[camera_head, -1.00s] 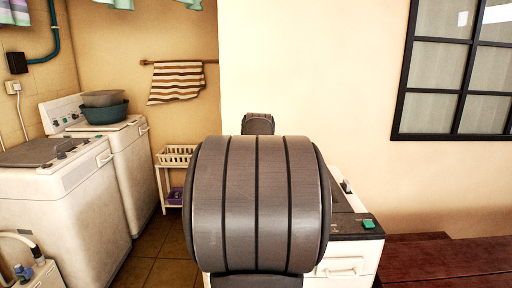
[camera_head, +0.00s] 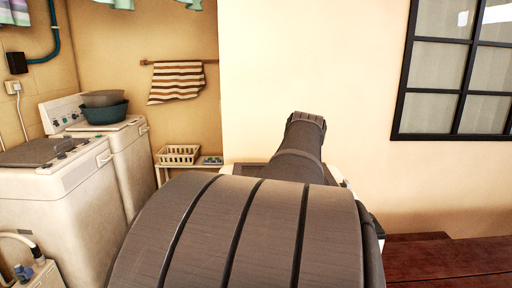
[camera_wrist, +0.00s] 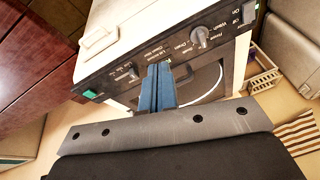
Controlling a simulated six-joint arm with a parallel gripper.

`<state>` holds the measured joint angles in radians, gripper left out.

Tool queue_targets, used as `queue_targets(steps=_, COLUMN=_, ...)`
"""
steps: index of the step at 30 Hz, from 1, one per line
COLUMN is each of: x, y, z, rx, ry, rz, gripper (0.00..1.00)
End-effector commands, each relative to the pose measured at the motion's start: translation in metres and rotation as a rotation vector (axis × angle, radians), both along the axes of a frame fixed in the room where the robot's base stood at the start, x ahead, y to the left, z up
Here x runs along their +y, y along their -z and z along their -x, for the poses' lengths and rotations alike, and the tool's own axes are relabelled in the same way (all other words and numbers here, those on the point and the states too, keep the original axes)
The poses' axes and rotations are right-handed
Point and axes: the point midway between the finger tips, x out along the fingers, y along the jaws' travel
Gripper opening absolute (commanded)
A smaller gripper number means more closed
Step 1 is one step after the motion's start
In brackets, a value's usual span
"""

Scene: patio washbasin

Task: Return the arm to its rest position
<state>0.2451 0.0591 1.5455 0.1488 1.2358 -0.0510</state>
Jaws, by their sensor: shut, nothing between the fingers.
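My gripper (camera_wrist: 158,88) shows in the wrist view as two blue fingers pressed together with nothing between them. Beyond the fingertips, in the same view, is a white machine with a dark control panel (camera_wrist: 125,72), knobs and a green button. I cannot tell how far the fingers are from the panel. In the head view my own arm links fill the lower middle, with a narrower link rising behind them and leaning right. My gripper is hidden in the head view.
White washing machines (camera_head: 50,195) stand at the left, with bowls (camera_head: 105,110) on the rear one. A cream basket (camera_head: 178,155) sits on a low shelf. A striped towel (camera_head: 177,82) hangs on the wall. A dark red wooden bench (camera_head: 450,262) is at the lower right.

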Motion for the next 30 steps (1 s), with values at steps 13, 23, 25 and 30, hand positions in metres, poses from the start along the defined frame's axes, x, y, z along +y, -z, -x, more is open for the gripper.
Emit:
queue_targets(steps=13, x=0.014, y=-0.011, z=-0.045, rx=0.056, ry=-0.403, rz=0.104, gripper=0.71)
queue_targets(steps=23, x=0.051, y=-0.018, z=-0.119, rx=0.142, ry=-1.218, rz=0.239, gripper=1.00)
queue_targets(steps=25, x=0.059, y=-0.017, z=-0.132, rx=0.154, ry=-1.374, rz=0.253, gripper=1.00)
queue_targets(steps=30, x=0.076, y=-0.015, z=-0.151, rx=0.167, ry=-1.657, rz=0.268, gripper=1.00)
